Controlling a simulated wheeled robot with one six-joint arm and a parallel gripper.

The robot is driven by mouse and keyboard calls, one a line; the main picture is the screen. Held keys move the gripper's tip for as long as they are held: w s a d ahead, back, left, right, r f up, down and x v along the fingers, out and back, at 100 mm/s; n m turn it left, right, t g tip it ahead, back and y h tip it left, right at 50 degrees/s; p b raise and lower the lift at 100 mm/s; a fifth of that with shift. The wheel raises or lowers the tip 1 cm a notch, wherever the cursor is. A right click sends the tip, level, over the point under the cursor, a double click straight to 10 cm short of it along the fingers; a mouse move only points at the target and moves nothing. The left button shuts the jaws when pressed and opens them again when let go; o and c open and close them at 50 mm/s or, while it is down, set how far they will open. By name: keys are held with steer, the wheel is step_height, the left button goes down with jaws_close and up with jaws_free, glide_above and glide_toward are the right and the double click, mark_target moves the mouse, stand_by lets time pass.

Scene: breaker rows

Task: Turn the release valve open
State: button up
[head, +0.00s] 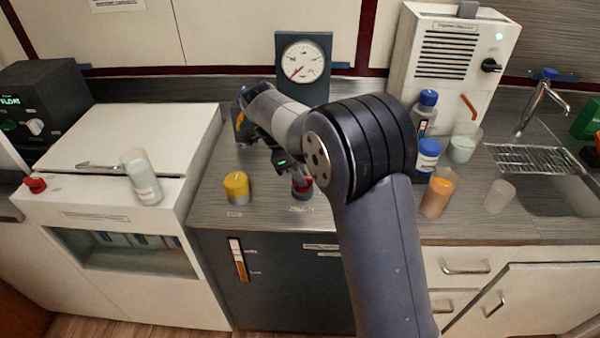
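A round gauge (303,62) on a dark upright panel stands at the back of the grey counter, its red needle pointing to the lower left. In front of it are two round knobs with small labels that I cannot read: a yellow-topped one (236,188) at the left and a red one (302,188) at the right. I cannot tell from the labels which is the release valve. My gripper (297,176) is right at the red knob, pointing down. My wrist partly hides both the knob and the fingers, so contact and finger opening are unclear.
A clear cylinder (141,178) stands on the white unit at left, with a red knob (35,185) at its corner. Right of my arm are blue-capped bottles (428,155), an orange cup (437,195), a white box (448,60) and a sink (565,190). An orange lever (239,262) is on the dark front.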

steer(key=o, duration=0.4)
steer(key=shift+r, duration=0.1)
steer(key=p+v, duration=0.1)
steer(key=v, duration=0.9)
steer(key=shift+a+r, duration=0.2)
steer(key=shift+r, duration=0.05)
steer(key=shift+f, duration=0.15)
steer(key=b+x, duration=0.1)
steer(key=x, duration=0.9)
steer(key=shift+d+f, duration=0.25)
steer(key=shift+r, duration=0.15)
